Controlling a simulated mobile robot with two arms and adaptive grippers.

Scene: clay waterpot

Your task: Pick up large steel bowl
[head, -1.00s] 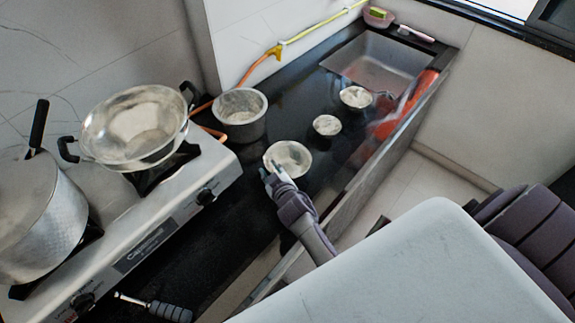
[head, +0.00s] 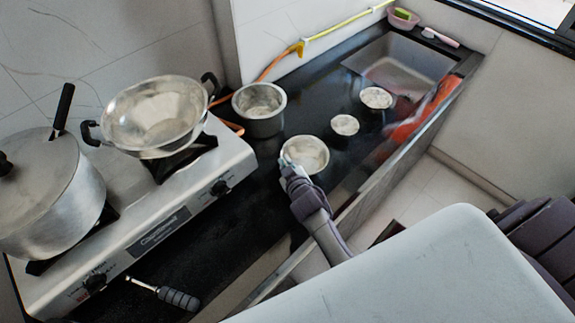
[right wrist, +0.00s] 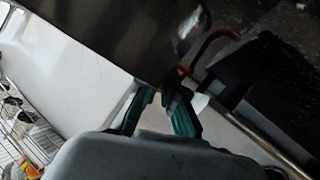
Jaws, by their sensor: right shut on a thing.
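The large steel bowl (head: 309,153) is the biggest of three shiny round bowls on the black counter. It appears upright and is the one nearest me. My right gripper (head: 286,164) is at its near left rim, shut on that rim. In the right wrist view, the gripper's green fingers (right wrist: 160,106) show under a large dark grey surface; I cannot tell what that surface is. Whether the bowl touches the counter is unclear. My left gripper is not in view.
Two smaller bowls (head: 345,125) (head: 376,98) stand behind it. A deep steel pot (head: 260,124) is to its left. The stove at left holds a wide pan (head: 155,115) and a lidded pot (head: 50,205). A sink (head: 400,65) lies at the back. A black-handled tool (head: 178,298) lies in front.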

